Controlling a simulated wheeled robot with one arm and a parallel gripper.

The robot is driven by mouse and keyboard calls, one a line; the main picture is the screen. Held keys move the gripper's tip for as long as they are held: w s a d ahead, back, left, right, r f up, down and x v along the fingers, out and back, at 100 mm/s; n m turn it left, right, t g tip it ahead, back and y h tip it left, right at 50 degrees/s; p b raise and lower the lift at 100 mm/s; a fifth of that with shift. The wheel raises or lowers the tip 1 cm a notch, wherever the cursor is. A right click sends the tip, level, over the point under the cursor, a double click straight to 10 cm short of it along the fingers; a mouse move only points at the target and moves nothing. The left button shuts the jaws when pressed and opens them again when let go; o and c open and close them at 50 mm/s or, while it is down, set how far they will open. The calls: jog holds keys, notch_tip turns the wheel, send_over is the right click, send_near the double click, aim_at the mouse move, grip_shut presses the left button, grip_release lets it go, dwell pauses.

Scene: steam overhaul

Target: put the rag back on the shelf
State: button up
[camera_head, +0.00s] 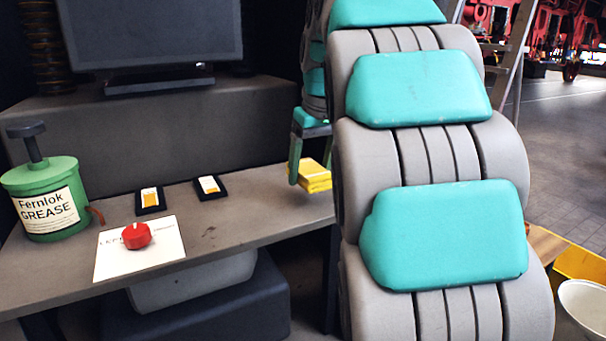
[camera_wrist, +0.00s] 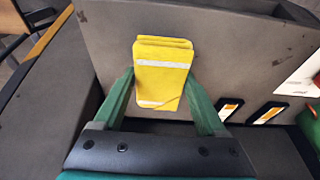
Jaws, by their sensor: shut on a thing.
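The rag (camera_head: 313,178) is a folded yellow cloth, and white stripes show on it in the wrist view (camera_wrist: 163,80). My gripper (camera_head: 309,168) is shut on the rag, with one green finger on each side of it in the wrist view (camera_wrist: 159,76). The grey shelf (camera_head: 235,220) runs along the left of the head view. The rag is at the shelf's right end in the head view, and the shelf surface shows behind it in the wrist view. I cannot tell whether the rag touches the shelf. My arm hides part of the shelf's right end.
A green grease can (camera_head: 45,205) stands at the shelf's left. A white card with a red knob (camera_head: 136,235) lies near the front edge. Two dark-framed cards (camera_head: 150,200) lie farther right. A monitor (camera_head: 150,35) stands behind. Bare shelf lies between the cards and my gripper.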

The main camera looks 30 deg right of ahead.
aim_at(313, 159)
jog(key=w+d, duration=0.1)
jog(key=w, duration=0.1)
jog(key=w+d, duration=0.1)
jog(key=w, duration=0.1)
jog(key=shift+d+f, duration=0.2)
jog(key=shift+f+p, duration=0.3)
jog(key=shift+f, duration=1.45)
jog(key=shift+f, duration=0.15)
jog(key=o, duration=1.2)
jog(key=shift+o, duration=0.2)
jog(key=shift+s, duration=0.1)
jog(key=p+v, duration=0.1)
jog(key=v, duration=1)
jog(key=shift+a+p, duration=0.1)
jog(key=shift+p, duration=0.2)
jog(key=shift+s+r+p, duration=0.2)
jog(key=shift+r+p, duration=0.45)
jog(key=shift+r, duration=0.05)
